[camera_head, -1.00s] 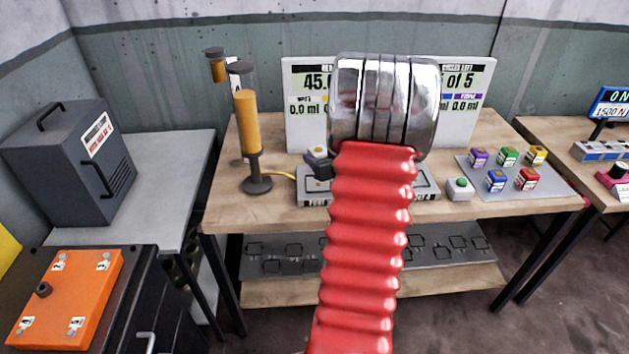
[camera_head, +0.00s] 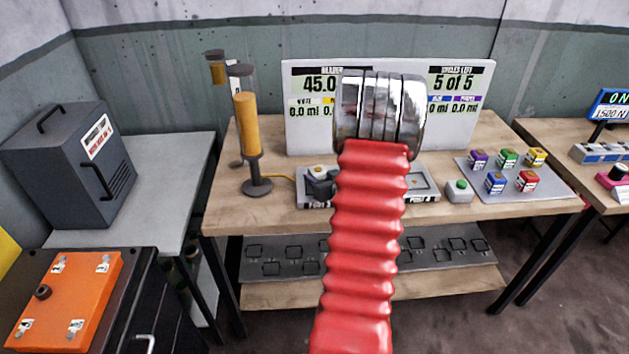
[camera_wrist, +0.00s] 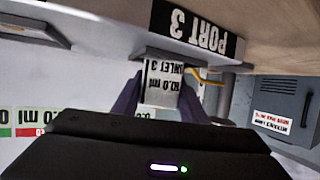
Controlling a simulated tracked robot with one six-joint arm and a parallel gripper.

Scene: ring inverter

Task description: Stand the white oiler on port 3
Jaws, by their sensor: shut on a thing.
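The white oiler (camera_wrist: 162,84) is a small block with a printed label reading INLET 3, upside down in the wrist view. My gripper (camera_wrist: 165,104) is shut on it, one dark finger on each side. In the head view the oiler's pale top with a gold spot (camera_head: 318,171) shows just left of my red arm, my gripper (camera_head: 322,186) around it. It is upright at the left end of the port strip (camera_head: 424,184), over the PORT 3 label (camera_wrist: 198,28). Its base is at or very close to the port; I cannot tell if it touches.
Several coloured oilers, among them a red one (camera_head: 527,181), stand on a grey plate at the right. A green-button box (camera_head: 459,190) sits beside the strip. An amber cylinder on a stand (camera_head: 248,125) is at the left. A display board (camera_head: 462,105) stands behind.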

